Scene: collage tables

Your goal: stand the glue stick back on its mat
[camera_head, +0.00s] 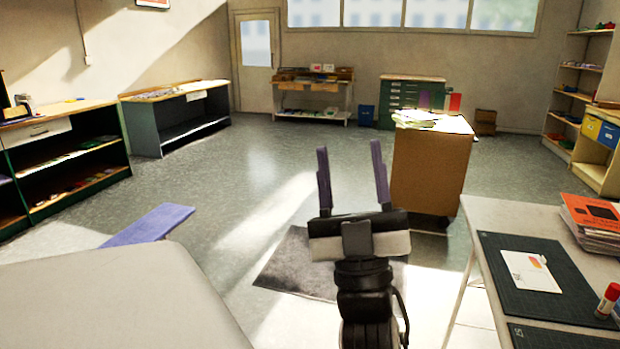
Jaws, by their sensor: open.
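The glue stick (606,302), white with a red cap, is at the lower right on the right-hand table (483,212). It looks upright, its cap leaning a little right in the picture. Its base is at the right end of a dark green cutting mat (505,284); I cannot tell exactly how it meets the mat. A second dark mat (545,338) lies nearer, cut off by the frame. My gripper (349,148) is open and empty, its two purple fingers pointing up in the picture over the floor, well left of the glue stick.
A white card (530,271) lies on the farther mat. A stack of orange-covered magazines (592,222) is behind the glue stick. A brown cabinet (430,170) with papers stands beyond my gripper. A pale surface (120,300) fills the lower left, beside a purple bench (150,225).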

